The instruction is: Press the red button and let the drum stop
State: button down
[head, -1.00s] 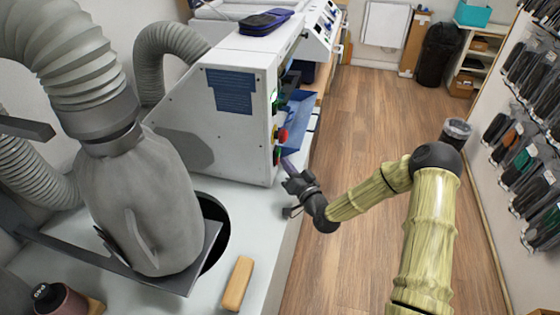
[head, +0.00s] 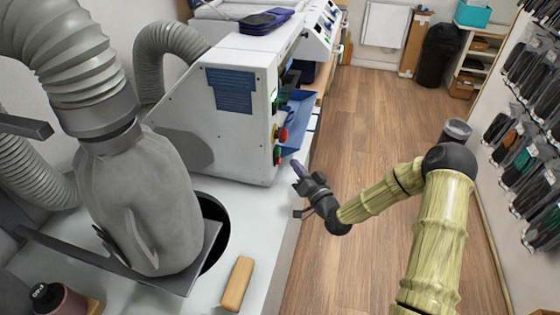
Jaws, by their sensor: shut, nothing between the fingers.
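The white machine (head: 235,115) stands on the bench. On its right-hand end is a column of controls, with a red button (head: 282,134) in the middle and a green one (head: 277,155) below it. My gripper (head: 298,168) is shut and empty, just right of and below the buttons. It points toward the machine with a visible gap between its fingertips and the red button. The drum is not clearly visible, so I cannot tell whether it turns.
A grey hose with a cloth bag (head: 140,200) stands at the left, beside a dark round opening (head: 213,235) in the bench. A tan block (head: 236,284) lies near the bench's front edge. The wooden floor (head: 370,125) to the right is clear. Packaged goods hang on the right wall.

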jog(key=d, duration=0.3)
jog(key=shift+s+d, duration=0.25)
jog(key=shift+s, duration=0.1)
dwell(0.5)
jog(key=s+d+r+g+h+p, duration=0.2)
jog(key=s+d+r+g+h, duration=0.1)
jog(key=s, duration=0.5)
jog(key=s+d+r+g+h+p, duration=0.1)
jog(key=s+d+r+g+h, duration=0.3)
jog(key=s, duration=0.5)
jog(key=s+d+r+g+h+p, duration=0.2)
jog(key=s+g, duration=0.4)
jog(key=s, duration=0.3)
notch_tip(320, 180, up, 2)
jog(key=shift+s+d+r+n+g+h+p, duration=0.15)
jog(key=shift+s+d+n+g+h+p, duration=0.15)
jog(key=shift+d+h, duration=0.65)
